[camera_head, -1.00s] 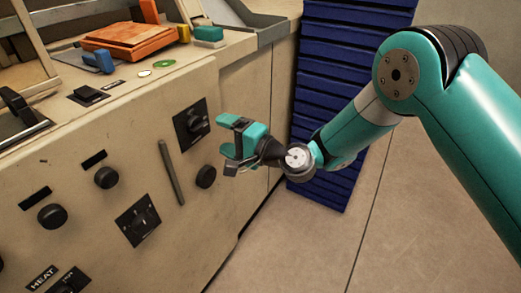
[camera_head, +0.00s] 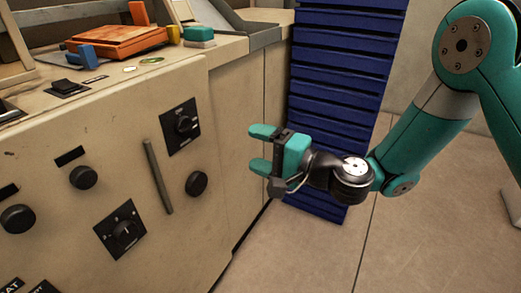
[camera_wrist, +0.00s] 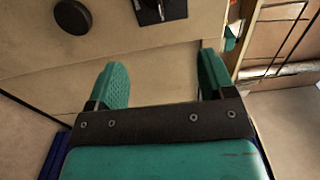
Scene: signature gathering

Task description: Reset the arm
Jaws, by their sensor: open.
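My gripper (camera_head: 258,150) is open and empty in the head view, its two teal fingers pointing left toward the beige console (camera_head: 225,150). It is apart from the console front, to the right of a black knob (camera_head: 197,183). In the wrist view my gripper (camera_wrist: 164,85) shows both fingers spread with nothing between them, and the console panel (camera_wrist: 150,60) lies beyond. My teal arm reaches in from the right of the head view.
The console front carries a switch plate (camera_head: 180,126), a dial plate (camera_head: 121,231) and a slanted bar handle (camera_head: 157,177). An orange block (camera_head: 118,40) and a teal block (camera_head: 198,34) lie on top. A blue ribbed panel (camera_head: 340,70) stands behind the gripper. Floor (camera_head: 430,240) is clear at right.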

